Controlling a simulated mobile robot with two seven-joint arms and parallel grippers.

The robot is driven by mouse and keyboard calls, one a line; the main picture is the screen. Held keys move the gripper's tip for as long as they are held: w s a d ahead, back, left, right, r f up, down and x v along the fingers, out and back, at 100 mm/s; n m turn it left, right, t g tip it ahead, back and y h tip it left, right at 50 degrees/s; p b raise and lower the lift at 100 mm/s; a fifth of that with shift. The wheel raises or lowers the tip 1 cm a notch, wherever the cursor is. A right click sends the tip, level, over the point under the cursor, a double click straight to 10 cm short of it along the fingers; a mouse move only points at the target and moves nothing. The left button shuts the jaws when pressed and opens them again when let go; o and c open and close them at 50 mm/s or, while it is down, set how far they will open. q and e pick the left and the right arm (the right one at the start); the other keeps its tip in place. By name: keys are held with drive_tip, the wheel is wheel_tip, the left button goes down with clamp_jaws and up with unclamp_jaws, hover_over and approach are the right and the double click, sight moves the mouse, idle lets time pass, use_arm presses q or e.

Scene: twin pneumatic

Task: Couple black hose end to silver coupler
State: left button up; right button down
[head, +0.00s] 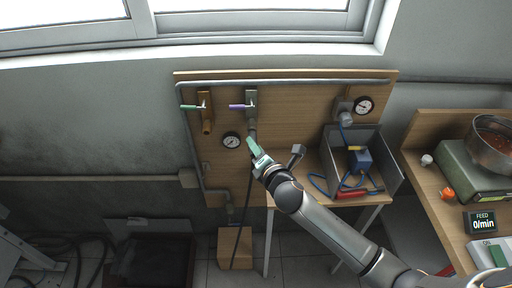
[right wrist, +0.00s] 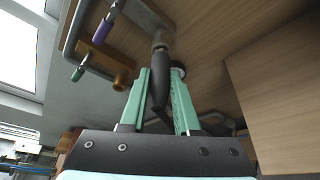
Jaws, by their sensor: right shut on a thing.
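The silver coupler (head: 252,127) points down from the pipe below the purple-handled valve (head: 240,107) on the wooden board. It also shows in the right wrist view (right wrist: 160,45). My right gripper (head: 252,145), with green fingers, is just below the coupler. It is shut on the black hose end (right wrist: 157,88), which stands between the fingers and points up at the coupler. The two look very close or touching; I cannot tell whether they are joined. The black hose (head: 243,225) hangs from the gripper to the floor area. My left gripper is out of view.
A brass coupler (head: 207,127) hangs under the green-handled valve (head: 189,107) to the left. A pressure gauge (head: 231,140) sits left of my gripper. A grey open box (head: 378,143) with blue hose stands on the small table to the right.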

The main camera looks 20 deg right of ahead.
drive_tip(key=c, duration=0.6)
unclamp_jaws()
drive_tip(key=shift+o, duration=0.2)
drive_tip(key=v, duration=1.2)
drive_tip(key=shift+s+r+b, duration=0.15)
drive_tip(key=shift+b, duration=0.2)
drive_tip(key=s+f+m+g, duration=0.3)
drive_tip(key=s+f+m, duration=0.5)
drive_tip(key=f+m, duration=0.3)
drive_tip(key=s+a+f+m+g+y, duration=0.1)
drive_tip(key=s+f+m+g, duration=0.2)
drive_tip(key=s+f+m, duration=0.5)
wheel_tip(320, 180, down, 4)
drive_tip(key=m, duration=0.4)
drive_tip(key=shift+s+m+y, duration=0.3)
drive_tip(key=shift+s, duration=0.1)
